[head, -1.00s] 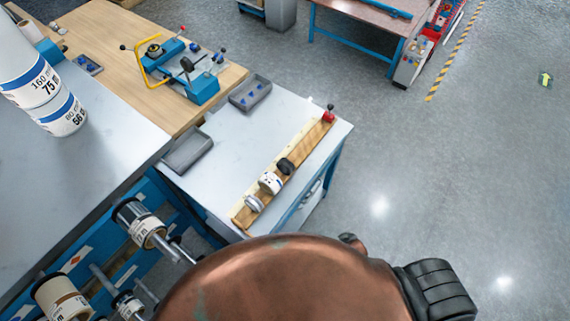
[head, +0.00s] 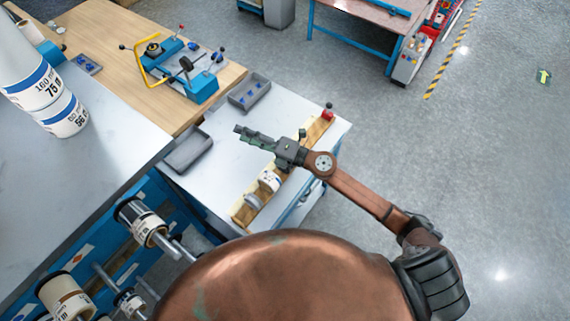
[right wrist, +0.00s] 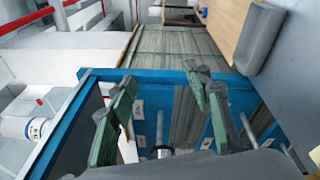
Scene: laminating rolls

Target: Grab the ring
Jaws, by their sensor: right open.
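A wooden board (head: 241,217) with a red-knobbed end lies slantwise on the grey-white side table. A white ring-like roll with dark marks (head: 268,180) sits on it, and a grey-white ring (head: 252,201) sits nearer the board's lower end. I cannot tell which of these is the ring meant. My right gripper (head: 254,137) reaches in over the board and points left above the table, open and empty. Its forearm and wrist cover part of the board, where a black piece is hidden. In the right wrist view its green-padded fingers (right wrist: 158,88) are spread apart. My left gripper is not in view.
Grey trays (head: 188,151) and (head: 250,93) stand at the table's left and back edges. A blue fixture with a yellow handle (head: 198,82) is on the wooden bench. Rolls on spindles (head: 146,230) stick out at lower left.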

